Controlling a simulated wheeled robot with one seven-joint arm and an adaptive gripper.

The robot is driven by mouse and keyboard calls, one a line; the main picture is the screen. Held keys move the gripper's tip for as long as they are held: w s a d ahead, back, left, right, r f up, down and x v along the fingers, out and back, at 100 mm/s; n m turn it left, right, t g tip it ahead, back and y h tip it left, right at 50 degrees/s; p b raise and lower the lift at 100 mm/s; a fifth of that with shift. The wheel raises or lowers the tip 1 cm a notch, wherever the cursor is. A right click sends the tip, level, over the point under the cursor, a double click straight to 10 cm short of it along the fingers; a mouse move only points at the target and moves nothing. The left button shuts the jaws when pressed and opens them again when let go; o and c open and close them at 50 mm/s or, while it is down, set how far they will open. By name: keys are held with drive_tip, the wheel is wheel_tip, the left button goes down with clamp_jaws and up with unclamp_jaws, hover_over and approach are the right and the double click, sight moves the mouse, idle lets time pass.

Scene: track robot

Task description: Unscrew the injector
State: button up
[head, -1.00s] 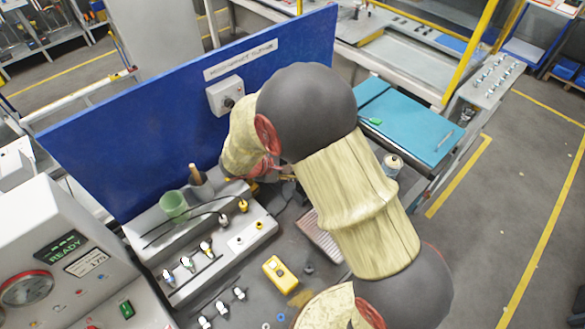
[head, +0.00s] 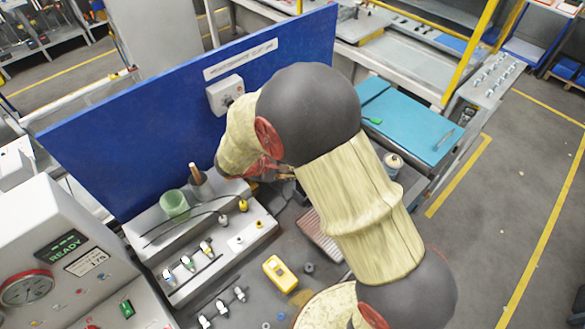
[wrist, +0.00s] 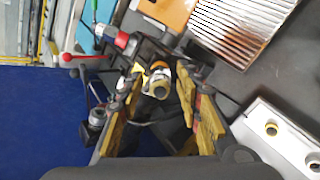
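In the wrist view an injector (wrist: 160,84), with a brass-coloured round end and a dark body, stands between the fingers of my gripper (wrist: 158,82). The yellow-padded fingers lie on either side of it and look apart, with a dark gap visible on its left. Whether either fingertip touches it is hard to tell. In the head view my gripper (head: 272,172) is mostly hidden behind my arm, low by the blue panel, and the injector cannot be made out there.
A grey rack (head: 180,285) with several injectors and a green cup (head: 174,205) stand left of my gripper. A blue panel (head: 140,140) rises close behind. A yellow meter (head: 280,273) lies on the bench in front. A ribbed metal tray (wrist: 240,25) and a red-and-black tool (wrist: 124,40) are near the fingers.

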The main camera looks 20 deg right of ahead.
drive_tip(key=shift+m+b, duration=3.2)
drive_tip(key=shift+b, duration=2.3)
drive_tip(key=shift+f+m+b, duration=0.1)
drive_tip(key=shift+m+b, duration=1.8)
drive_tip(key=shift+b, duration=1.5)
drive_tip(key=shift+m+b, duration=1)
drive_tip(key=shift+b, duration=0.45)
drive_tip(key=shift+m+b, duration=0.3)
drive_tip(key=shift+b, duration=0.5)
drive_tip(key=shift+m+b, duration=1.7)
drive_tip(key=shift+b, duration=1)
drive_tip(key=shift+m+b, duration=1.9)
drive_tip(key=shift+b, duration=0.8)
drive_tip(key=shift+m+b, duration=1.3)
drive_tip(key=shift+b, duration=0.45)
drive_tip(key=shift+m, duration=0.8)
